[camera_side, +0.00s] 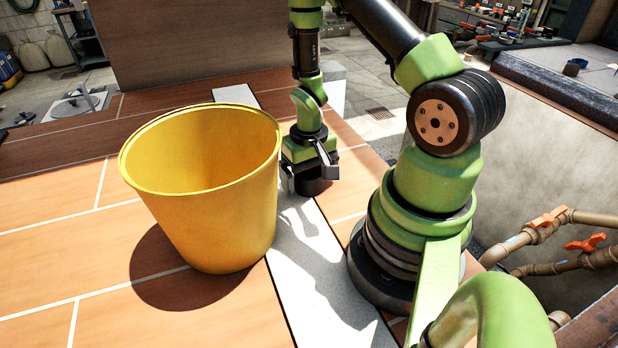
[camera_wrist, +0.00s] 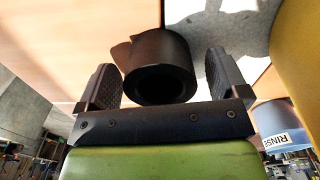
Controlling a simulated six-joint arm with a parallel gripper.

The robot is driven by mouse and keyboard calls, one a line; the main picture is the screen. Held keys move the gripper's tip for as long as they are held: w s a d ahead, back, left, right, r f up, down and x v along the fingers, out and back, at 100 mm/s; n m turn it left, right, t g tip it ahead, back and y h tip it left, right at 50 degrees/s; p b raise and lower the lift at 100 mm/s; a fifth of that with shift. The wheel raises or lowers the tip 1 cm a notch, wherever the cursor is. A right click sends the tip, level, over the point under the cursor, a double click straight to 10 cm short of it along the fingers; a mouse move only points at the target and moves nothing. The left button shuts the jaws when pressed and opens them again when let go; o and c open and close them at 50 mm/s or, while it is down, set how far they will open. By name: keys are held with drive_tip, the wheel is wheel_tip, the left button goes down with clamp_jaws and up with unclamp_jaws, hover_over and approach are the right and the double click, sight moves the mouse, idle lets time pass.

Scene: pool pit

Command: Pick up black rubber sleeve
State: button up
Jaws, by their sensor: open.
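The black rubber sleeve (camera_wrist: 160,66) is a short, dark, hollow cylinder. In the wrist view it sits between the two fingers of my gripper (camera_wrist: 165,80), with its round opening facing the camera. A gap shows between the sleeve and the right finger, and a narrower one at the left finger. In the side view my gripper (camera_side: 312,170) is low over the light strip, behind and right of the bucket. The sleeve's dark side (camera_side: 314,186) shows below and between the fingers there. My gripper is open around the sleeve.
A large yellow bucket (camera_side: 225,215) stands on the orange tiles (camera_side: 60,250), close to the left of my gripper. A light strip (camera_side: 310,265) runs past it. A pit with pipes (camera_side: 545,235) and orange valves lies at the right. A blue item marked RINSE (camera_wrist: 280,128) shows in the wrist view.

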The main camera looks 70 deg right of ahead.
drive_tip(key=c, duration=1.2)
